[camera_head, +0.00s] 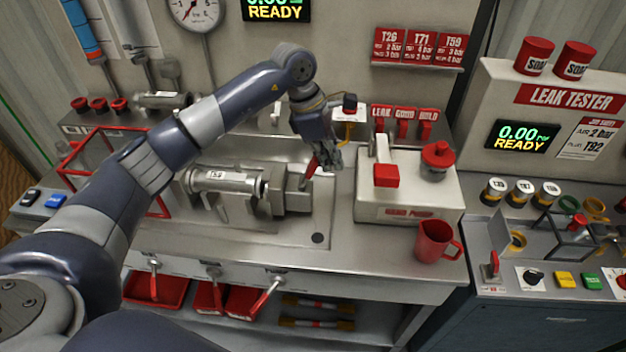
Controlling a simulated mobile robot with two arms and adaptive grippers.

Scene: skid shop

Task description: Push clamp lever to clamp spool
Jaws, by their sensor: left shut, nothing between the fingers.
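The spool (224,181), a silvery cylinder with a white label, lies horizontally on the steel bench, its right end against a grey clamp block (290,199). The clamp lever (310,168), a short red handle, stands up tilted at the clamp's right end. My left gripper (330,166) is shut and empty, pointing down right beside the red lever. I cannot tell whether its fingers touch the lever. My right gripper is not in view.
A white pump box (410,208) with a red-tipped handle stands right of the clamp. A red jug (434,241) sits at the bench's front right. A red frame (85,165) stands at the left. The steel tray in front of the clamp is clear.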

